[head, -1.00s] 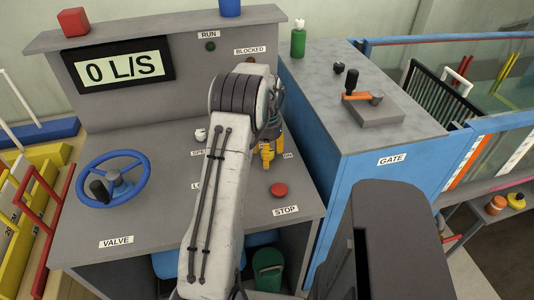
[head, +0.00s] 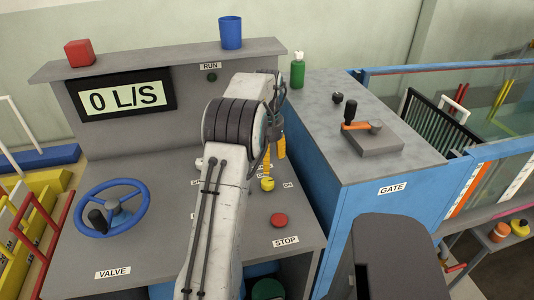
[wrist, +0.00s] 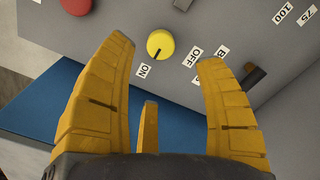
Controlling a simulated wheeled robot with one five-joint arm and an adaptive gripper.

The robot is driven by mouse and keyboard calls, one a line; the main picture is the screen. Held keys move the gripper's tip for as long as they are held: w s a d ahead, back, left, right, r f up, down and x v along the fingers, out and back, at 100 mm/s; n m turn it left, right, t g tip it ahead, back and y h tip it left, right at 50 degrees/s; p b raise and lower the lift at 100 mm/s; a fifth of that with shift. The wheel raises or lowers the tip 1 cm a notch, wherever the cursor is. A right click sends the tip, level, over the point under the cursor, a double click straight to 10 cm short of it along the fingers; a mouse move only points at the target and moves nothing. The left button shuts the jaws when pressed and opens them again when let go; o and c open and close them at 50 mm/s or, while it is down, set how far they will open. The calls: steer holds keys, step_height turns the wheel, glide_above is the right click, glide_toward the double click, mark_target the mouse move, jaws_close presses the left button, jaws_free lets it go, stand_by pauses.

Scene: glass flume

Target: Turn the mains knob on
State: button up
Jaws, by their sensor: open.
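The yellow mains knob (head: 267,184) sits on the sloping grey panel, and it also shows in the wrist view (wrist: 160,44). Its dark pointer mark is turned toward the ON label (wrist: 143,69), away from the OFF label (wrist: 190,57). My gripper (wrist: 166,70) is open, with its yellow fingers spread and nothing between them. The knob lies beyond the fingertips, apart from them. In the head view my gripper (head: 277,150) hangs above the knob, partly hidden by my arm.
A red STOP button (head: 279,220) is close in front of the knob. A dark knob (wrist: 255,75) is behind the right finger in the wrist view. The blue valve wheel (head: 113,207) stands at left, and the gate cabinet (head: 345,205) at right. The display (head: 118,95) reads 0 L/S.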

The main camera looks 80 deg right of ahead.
steer(key=shift+r, duration=1.15)
